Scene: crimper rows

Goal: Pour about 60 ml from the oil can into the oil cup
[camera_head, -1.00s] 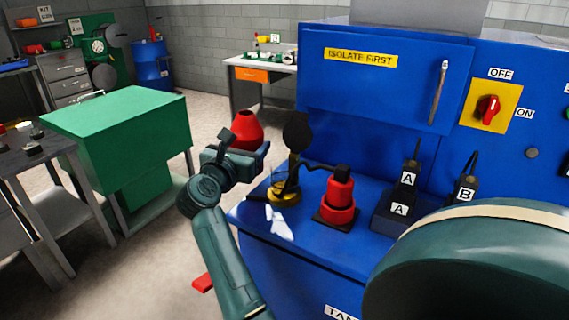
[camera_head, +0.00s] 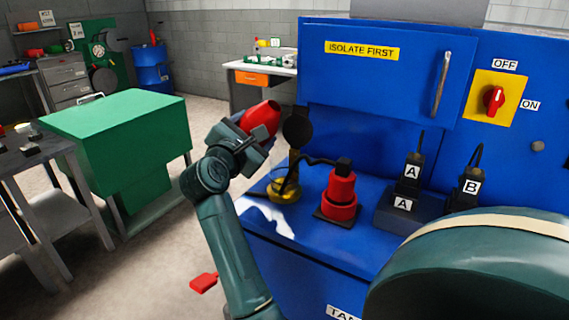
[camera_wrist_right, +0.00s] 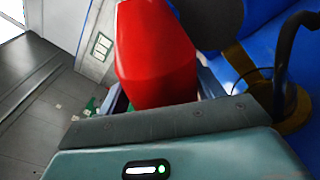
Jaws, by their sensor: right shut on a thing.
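The red oil can (camera_head: 262,117) is held by my right gripper (camera_head: 243,143), which is shut on it. The can leans over to the right, left of and above the oil cup. It fills the middle of the right wrist view (camera_wrist_right: 155,55). The oil cup (camera_head: 284,192) has a brass-coloured base and a clear part, and sits at the left end of the blue bench. A round dark lid (camera_head: 297,127) stands up behind it. The cup's brass rim shows at the right of the wrist view (camera_wrist_right: 297,112). No stream of oil is visible. My left gripper is not in view.
A red stepped fitting with a black top (camera_head: 341,192) stands right of the cup, a thin black curved line reaching left from it. A green cabinet (camera_head: 125,125) is at the left.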

